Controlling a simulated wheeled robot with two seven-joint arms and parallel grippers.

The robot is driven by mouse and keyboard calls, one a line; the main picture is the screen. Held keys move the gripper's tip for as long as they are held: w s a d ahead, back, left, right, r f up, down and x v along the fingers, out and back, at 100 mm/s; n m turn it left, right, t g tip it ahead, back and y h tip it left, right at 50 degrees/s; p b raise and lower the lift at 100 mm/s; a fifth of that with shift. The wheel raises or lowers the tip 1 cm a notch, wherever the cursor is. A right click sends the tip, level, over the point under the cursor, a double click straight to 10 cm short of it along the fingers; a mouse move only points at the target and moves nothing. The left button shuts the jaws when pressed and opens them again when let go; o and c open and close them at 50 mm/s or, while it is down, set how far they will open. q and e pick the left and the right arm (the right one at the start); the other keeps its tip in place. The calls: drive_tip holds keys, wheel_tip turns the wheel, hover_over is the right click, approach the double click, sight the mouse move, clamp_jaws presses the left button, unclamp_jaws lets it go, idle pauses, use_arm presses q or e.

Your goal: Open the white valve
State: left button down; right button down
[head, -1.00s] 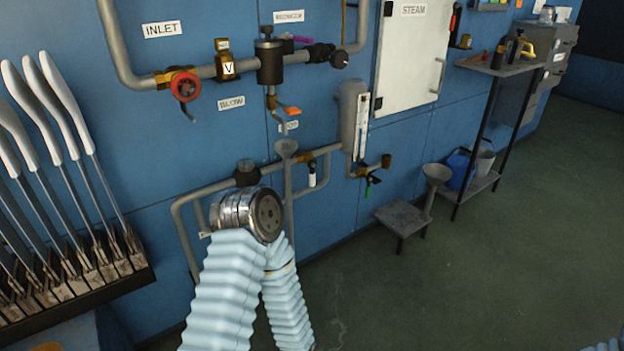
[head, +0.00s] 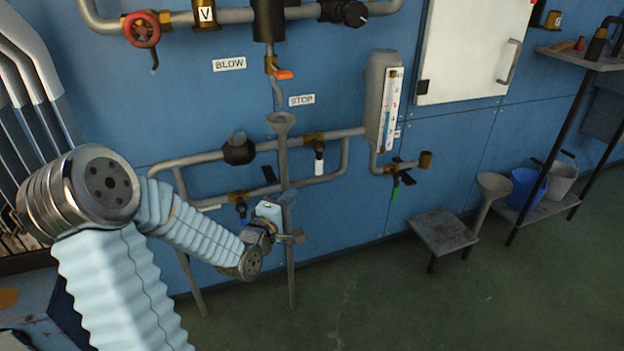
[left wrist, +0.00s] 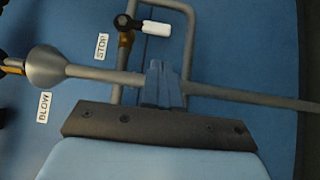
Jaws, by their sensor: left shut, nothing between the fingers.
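The white valve (head: 319,160) hangs its white handle downward from a brass fitting on the upper pipe of a small loop on the blue wall. In the left wrist view the white valve (left wrist: 165,28) shows at the top, beyond the fingers. My left gripper (head: 288,198) is below and to the left of it, in front of the funnel's upright pipe. Its fingers (left wrist: 162,85) are shut and empty, apart from the valve; they overlap the upright pipe in the picture, and I cannot tell whether they touch it. My right gripper is out of view.
A funnel (head: 281,122) on its upright pipe stands left of the valve. A blue-handled valve (head: 241,210) and a green-handled valve (head: 395,190) are nearby. A gauge cylinder (head: 382,100) is to the right. A low stool (head: 443,232) stands on the floor.

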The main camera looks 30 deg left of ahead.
sight(319, 160)
use_arm(q)
drive_tip(key=w, duration=1)
drive_tip(key=shift+a, duration=0.4)
drive_tip(key=shift+f, duration=0.1)
